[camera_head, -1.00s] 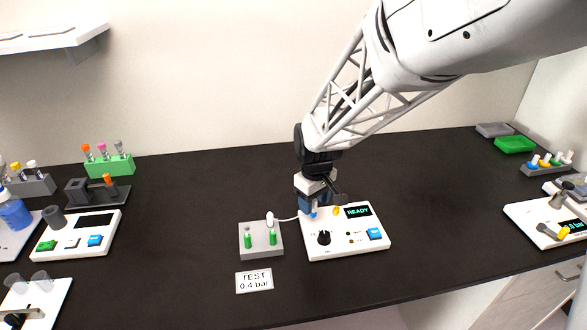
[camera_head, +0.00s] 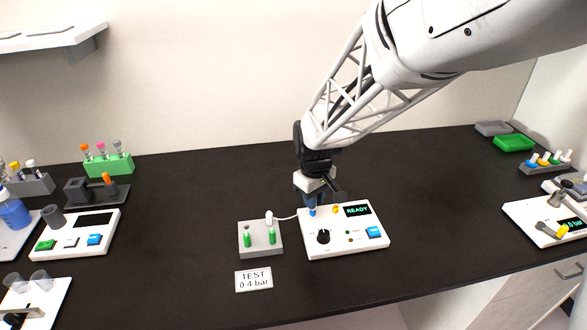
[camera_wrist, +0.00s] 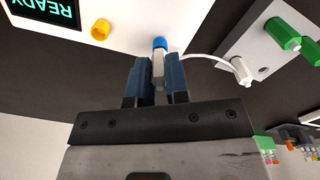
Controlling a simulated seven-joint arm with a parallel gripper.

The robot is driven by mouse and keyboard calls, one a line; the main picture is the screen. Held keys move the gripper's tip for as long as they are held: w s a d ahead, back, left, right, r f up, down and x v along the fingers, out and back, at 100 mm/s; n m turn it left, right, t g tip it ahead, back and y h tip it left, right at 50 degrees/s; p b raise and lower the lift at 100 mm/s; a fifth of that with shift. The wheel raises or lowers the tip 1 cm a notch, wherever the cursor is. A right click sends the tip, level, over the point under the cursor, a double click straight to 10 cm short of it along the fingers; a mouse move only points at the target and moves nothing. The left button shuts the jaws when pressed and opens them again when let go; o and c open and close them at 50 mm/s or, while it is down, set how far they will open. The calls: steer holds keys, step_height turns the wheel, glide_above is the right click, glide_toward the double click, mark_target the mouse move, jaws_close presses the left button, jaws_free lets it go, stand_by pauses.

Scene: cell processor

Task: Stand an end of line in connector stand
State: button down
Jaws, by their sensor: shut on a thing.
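The grey connector stand (camera_head: 262,250) sits on the bench left of the white READY device. Two green connectors (camera_head: 247,240) stand in it, with a white line end (camera_head: 269,218) upright at its back edge. A thin white line (camera_head: 286,218) curves from that end to the device; it also shows in the wrist view (camera_wrist: 203,58). My gripper (camera_wrist: 159,75) has its blue fingers shut on a white connector (camera_wrist: 158,64) at the device's blue port (camera_wrist: 160,44). Whether the connector is seated in the port is unclear. In the head view my gripper (camera_head: 312,206) is over the device's back left corner.
The READY device (camera_head: 345,240) has a yellow port (camera_head: 336,209), a black knob and a blue button. A "TEST 0.4 bar" card (camera_head: 254,280) lies in front of the stand. A green rack (camera_head: 108,163) and other devices stand left.

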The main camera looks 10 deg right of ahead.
steer(key=shift+r, duration=0.55)
stand_by(0.4)
steer(key=shift+r, duration=0.9)
steer(key=shift+a, duration=0.1)
steer(key=shift+w+a, duration=0.1)
steer(key=shift+a, duration=0.65)
glide_toward(260, 237)
steer(key=w+a, duration=0.3)
steer(key=w, duration=0.1)
steer(key=shift+a+r, duration=0.15)
steer(key=shift+r, duration=0.2)
steer(key=shift+n, duration=0.4)
steer(key=shift+f+n, duration=1.6)
steer(key=shift+f, duration=0.45)
steer(key=shift+f, duration=0.9)
stand_by(0.4)
